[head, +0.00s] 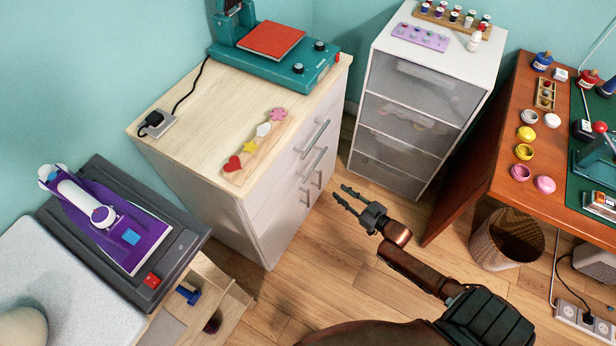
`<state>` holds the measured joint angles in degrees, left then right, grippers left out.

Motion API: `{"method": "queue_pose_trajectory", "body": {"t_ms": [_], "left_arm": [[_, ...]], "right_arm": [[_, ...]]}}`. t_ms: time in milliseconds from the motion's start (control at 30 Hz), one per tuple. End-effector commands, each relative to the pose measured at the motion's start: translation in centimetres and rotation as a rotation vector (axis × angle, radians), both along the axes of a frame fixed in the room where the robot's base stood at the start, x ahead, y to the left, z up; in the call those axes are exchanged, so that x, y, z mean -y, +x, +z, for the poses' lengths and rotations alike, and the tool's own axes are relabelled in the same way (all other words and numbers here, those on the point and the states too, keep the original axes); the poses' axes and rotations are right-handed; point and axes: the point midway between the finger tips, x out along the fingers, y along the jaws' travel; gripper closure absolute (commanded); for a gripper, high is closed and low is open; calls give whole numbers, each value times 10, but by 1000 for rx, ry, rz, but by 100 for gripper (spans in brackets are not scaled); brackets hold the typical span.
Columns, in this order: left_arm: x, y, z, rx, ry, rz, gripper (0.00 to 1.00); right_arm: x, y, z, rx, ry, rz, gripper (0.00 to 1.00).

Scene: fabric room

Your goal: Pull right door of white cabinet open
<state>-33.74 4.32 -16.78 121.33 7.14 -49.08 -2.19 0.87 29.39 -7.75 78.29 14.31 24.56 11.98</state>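The white cabinet (215,205) has a light wooden top and stands left of centre, its front facing right. Its front has two long drawer handles above and two short upright door handles below. The right door's handle (318,180) is the farther of the two, next to the left door's handle (305,196). Both doors look shut. My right gripper (341,193) is just right of the door handles, with its fingers apart and pointing toward the cabinet front. It is empty and appears not to touch the handle. My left gripper is not in view.
A grey drawer unit (430,62) stands behind my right gripper. A brown desk (483,150) and a wicker basket (507,240) are at the right. A heat press (275,55) sits on the cabinet. Wooden floor (330,250) is free before the cabinet.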

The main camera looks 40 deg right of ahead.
Motion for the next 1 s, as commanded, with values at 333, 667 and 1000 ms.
{"method": "queue_pose_trajectory", "body": {"t_ms": [333,667,1000], "left_arm": [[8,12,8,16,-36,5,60],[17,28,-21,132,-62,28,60],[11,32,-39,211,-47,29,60]], "right_arm": [[-13,33,12,120,41,60,75],[-23,78,11,123,44,61,75],[-28,106,14,122,43,60,75]]}}
